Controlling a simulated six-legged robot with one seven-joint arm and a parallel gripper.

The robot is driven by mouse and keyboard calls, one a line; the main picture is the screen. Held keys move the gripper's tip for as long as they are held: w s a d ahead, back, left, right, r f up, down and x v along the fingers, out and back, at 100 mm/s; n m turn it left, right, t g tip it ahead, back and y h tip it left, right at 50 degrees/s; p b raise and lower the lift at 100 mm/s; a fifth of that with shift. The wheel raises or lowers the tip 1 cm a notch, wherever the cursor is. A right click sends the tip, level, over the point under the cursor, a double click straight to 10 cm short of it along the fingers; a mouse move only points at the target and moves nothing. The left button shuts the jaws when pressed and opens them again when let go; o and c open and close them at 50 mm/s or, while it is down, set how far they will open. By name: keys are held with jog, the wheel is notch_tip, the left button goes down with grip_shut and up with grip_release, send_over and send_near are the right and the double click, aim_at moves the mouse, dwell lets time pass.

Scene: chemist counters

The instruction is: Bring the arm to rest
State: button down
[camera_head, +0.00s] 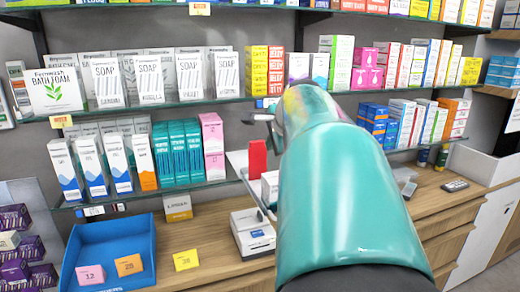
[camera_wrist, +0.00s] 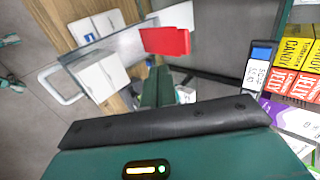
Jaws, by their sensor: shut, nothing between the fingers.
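My arm is teal and glossy and reaches from the bottom of the head view up toward the shelves. My gripper (camera_head: 262,118) shows only as small dark parts beside the arm's far end; the arm hides the rest. In the wrist view my gripper (camera_wrist: 158,88) shows as narrow dark-teal fingers together beyond a black bar. It is shut, with nothing in it. A red box (camera_head: 257,158) stands below and slightly left of it in the head view. The red box (camera_wrist: 165,41) is beyond the fingertips in the wrist view, apart from them as far as I can tell.
Shelves packed with boxes cross the back, including white soap boxes (camera_head: 150,78) and yellow boxes (camera_head: 256,70). A blue tray (camera_head: 105,235) with price cards stands on the wooden counter at left. A white box (camera_head: 252,232) sits mid-counter. Wood between them is partly bare.

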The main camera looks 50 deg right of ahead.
jog(key=v, duration=0.4)
jog(key=shift+s+a+r, duration=0.15)
jog(key=shift+a+r, duration=0.05)
jog(key=shift+r, duration=0.15)
